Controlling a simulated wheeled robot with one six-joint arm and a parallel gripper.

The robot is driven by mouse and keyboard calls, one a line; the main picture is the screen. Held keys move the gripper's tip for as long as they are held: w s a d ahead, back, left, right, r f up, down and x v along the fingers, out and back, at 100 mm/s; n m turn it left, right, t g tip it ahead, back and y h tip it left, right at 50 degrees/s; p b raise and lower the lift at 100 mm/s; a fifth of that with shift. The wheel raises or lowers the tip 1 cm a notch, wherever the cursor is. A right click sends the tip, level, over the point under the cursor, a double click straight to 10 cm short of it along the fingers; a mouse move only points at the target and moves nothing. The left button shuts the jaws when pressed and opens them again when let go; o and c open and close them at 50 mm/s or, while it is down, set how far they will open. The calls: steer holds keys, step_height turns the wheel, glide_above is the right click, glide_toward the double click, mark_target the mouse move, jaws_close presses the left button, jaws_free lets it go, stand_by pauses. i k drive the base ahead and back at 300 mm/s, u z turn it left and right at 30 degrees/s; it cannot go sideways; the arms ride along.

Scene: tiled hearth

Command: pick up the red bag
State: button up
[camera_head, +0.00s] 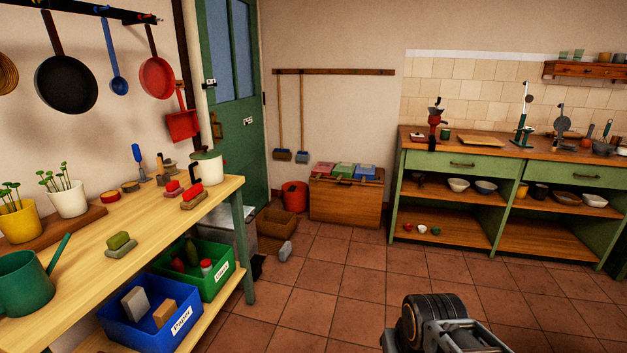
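A small red packet (323,168), which may be the red bag, lies at the left end of a row on top of a wooden chest (345,203) by the back wall. A green packet (343,170) and a blue packet (365,172) lie to its right. They are too small to tell whether they are bags. Part of my arm, dark and grey, shows at the bottom right of the picture, far in front of the chest. I see no gripper fingers.
A red bucket (295,196) stands just left of the chest, with a brown box (277,223) before it. A wooden workbench (120,228) fills the left, and a green counter (455,158) the right.

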mark_target(321, 167)
steer(key=i, duration=5.4)
steer(key=z, duration=0.05)
